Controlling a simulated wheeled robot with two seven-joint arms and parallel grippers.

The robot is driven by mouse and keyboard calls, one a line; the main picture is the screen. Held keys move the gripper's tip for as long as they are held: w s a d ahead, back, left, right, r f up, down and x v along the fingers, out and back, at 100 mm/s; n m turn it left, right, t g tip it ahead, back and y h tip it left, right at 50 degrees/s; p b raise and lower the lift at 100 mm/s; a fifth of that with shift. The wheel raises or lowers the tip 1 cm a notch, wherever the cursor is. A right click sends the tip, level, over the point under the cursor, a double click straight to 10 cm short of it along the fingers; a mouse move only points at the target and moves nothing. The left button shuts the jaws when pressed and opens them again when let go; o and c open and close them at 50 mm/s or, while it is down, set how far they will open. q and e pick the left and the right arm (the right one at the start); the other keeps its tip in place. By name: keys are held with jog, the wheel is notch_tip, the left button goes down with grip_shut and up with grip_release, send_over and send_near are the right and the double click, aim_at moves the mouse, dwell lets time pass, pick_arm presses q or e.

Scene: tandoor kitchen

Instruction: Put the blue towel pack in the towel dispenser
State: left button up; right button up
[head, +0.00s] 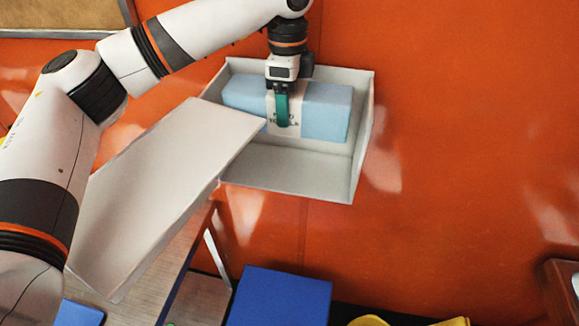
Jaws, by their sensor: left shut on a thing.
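The blue towel pack (326,112) is a light blue block with a pale paper band around its middle. It is inside the open white towel dispenser (363,125) on the orange wall, in the upper part of the box. My left gripper (283,112) reaches in from above and is shut on the pack at its band. The gripper hides part of the band. I cannot tell whether the pack touches the dispenser's back or floor. The dispenser's white door (165,190) hangs open toward the lower left. My right gripper is not in view.
A wooden table (160,262) stands below the door at the lower left. A blue box (280,298) is under the dispenser, with yellow items (370,321) beside it. A brown wooden edge (560,292) shows at the lower right. The wall right of the dispenser is clear.

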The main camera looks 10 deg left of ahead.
pick_arm(q)
notch_tip(320, 180, down, 11)
jog(key=shift+s, duration=0.1)
dwell(0.4)
jog(key=shift+f, duration=0.6)
jog(key=o, duration=1.2)
notch_tip(320, 180, up, 13)
jog(key=shift+r, duration=0.1)
